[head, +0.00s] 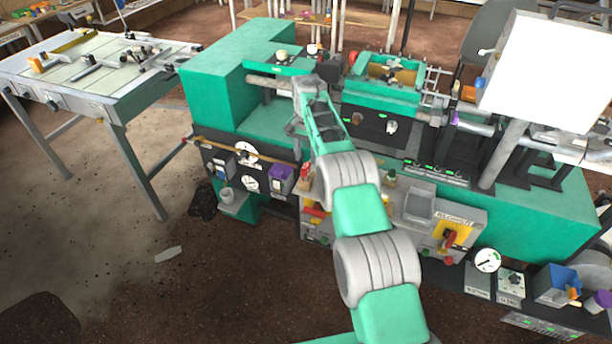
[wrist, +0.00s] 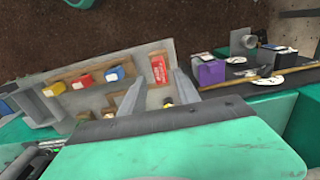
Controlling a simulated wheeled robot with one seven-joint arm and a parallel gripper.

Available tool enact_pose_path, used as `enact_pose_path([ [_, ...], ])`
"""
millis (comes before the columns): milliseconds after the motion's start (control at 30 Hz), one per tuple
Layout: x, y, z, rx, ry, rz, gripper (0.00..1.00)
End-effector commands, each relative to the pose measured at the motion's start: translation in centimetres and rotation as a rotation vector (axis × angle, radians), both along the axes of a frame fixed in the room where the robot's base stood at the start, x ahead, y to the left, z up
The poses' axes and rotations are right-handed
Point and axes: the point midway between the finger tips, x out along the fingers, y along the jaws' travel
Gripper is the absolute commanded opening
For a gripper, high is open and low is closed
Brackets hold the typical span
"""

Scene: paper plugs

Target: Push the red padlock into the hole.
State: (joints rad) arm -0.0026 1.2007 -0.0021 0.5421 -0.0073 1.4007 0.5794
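Two red pieces show on the grey panel in the wrist view. One is a flat upright red block with pale lettering (wrist: 158,70), seen between my fingertips. I cannot tell for sure which one is the padlock. My gripper (wrist: 158,78) is open, its two grey fingers apart, with nothing visibly held. How far the fingers are from the panel is unclear. No hole is clearly seen. In the head view my arm hides part of this panel.
A grey box (head: 420,205) and a yellow plate with a red handle (head: 450,236) are on the panel's right side. A purple box (head: 280,178) and dials are to its left. The green machine (head: 540,210) stands behind. The floor at left is mostly open.

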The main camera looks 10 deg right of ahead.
Motion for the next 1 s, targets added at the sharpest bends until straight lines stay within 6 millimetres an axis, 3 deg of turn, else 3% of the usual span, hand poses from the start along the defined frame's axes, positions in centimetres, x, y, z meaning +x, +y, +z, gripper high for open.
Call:
enact_pose_path([
  [267,0.0,0.0,-0.3,0.001,0.001,0.0,0.38],
  [1000,0.0,0.0,-3.9,0.0,0.0,0.0,0.38],
])
